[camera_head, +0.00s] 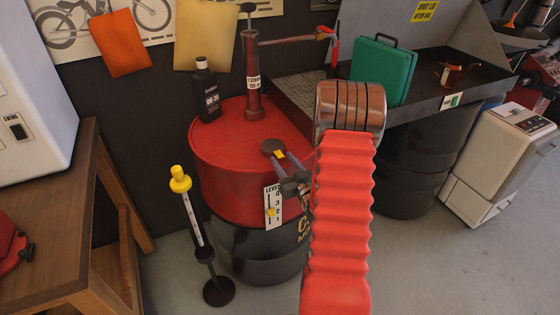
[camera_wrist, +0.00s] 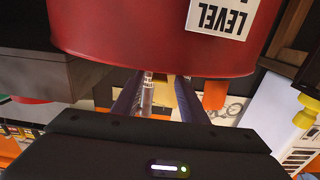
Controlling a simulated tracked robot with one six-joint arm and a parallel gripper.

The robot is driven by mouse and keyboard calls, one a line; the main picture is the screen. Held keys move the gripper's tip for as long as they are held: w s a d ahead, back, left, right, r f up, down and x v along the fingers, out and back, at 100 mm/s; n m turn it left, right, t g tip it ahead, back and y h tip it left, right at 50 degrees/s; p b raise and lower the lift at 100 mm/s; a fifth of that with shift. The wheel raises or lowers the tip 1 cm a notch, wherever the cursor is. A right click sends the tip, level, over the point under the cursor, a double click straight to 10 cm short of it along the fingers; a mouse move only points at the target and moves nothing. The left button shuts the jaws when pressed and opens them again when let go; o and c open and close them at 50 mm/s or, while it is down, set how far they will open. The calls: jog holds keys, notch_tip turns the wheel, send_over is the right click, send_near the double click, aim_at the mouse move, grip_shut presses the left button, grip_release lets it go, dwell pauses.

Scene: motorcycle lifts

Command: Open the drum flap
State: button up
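The drum (camera_head: 222,165) has a red upper part and a black lower part, and stands in the middle of the head view. Its red side (camera_wrist: 150,35) fills the top of the wrist view, upside down. I cannot make out a separate flap outline. My gripper (camera_head: 281,168) is at the drum's front right rim, partly covered by my arm. In the wrist view, the two dark fingers of my gripper (camera_wrist: 163,88) are apart and reach to the rim, where their tips are hidden. I see nothing clearly held. A dark knob-like shape with a yellow patch shows beside the fingers.
A black bottle (camera_head: 206,92) and a red pump (camera_head: 253,80) stand on the drum. A white level label (camera_head: 273,206) is on its side. A yellow-topped stand (camera_head: 195,220) is front left. A wooden bench (camera_head: 60,240) is left; a green case (camera_head: 383,70) is right.

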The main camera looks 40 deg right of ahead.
jog(key=shift+w+d, duration=0.2)
jog(key=shift+w, duration=0.45)
jog(key=shift+c, duration=0.4)
grip_shut()
